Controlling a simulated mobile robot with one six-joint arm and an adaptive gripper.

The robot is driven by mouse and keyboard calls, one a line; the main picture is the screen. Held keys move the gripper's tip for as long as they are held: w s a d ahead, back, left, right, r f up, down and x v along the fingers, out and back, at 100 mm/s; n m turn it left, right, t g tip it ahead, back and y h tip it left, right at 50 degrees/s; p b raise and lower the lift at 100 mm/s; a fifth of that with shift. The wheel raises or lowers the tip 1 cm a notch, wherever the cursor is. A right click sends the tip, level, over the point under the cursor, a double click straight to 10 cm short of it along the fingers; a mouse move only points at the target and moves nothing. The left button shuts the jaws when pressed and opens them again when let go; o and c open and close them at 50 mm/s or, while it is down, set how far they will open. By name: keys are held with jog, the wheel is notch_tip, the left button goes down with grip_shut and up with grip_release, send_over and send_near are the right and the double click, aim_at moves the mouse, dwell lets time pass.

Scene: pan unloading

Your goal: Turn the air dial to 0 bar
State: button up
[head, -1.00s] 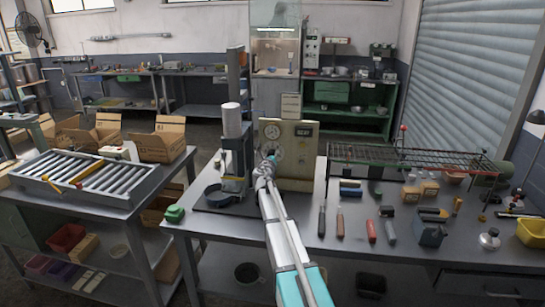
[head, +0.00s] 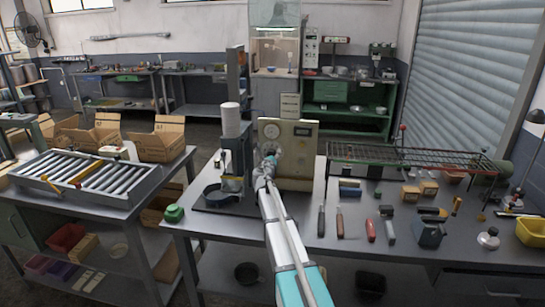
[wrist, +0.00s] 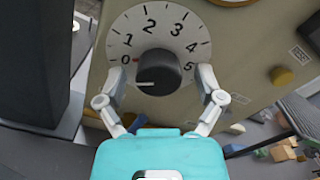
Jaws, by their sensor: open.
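The air dial is a white disc (wrist: 165,22) numbered 0 to 5, with a black knob (wrist: 158,72) at its middle. The white line on the knob's face points left, to the side of the orange mark at 0. My gripper (wrist: 157,78) is open in the wrist view, one fingertip at the left and one at the right of the knob, with visible gaps to it. In the head view my gripper (head: 270,160) is at the front of the beige panel (head: 298,170) and partly hides the dial.
A round gauge (head: 271,131) sits above the dial on the panel. A grey press column with a white cylinder (head: 231,120) stands close at the left. A wire rack (head: 410,157) and several tools are at the right.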

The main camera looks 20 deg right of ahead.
jog(key=shift+s+a, duration=0.1)
jog(key=v, duration=1.1)
jog(key=shift+s+a, duration=0.25)
jog(key=shift+s, duration=0.05)
dwell(0.4)
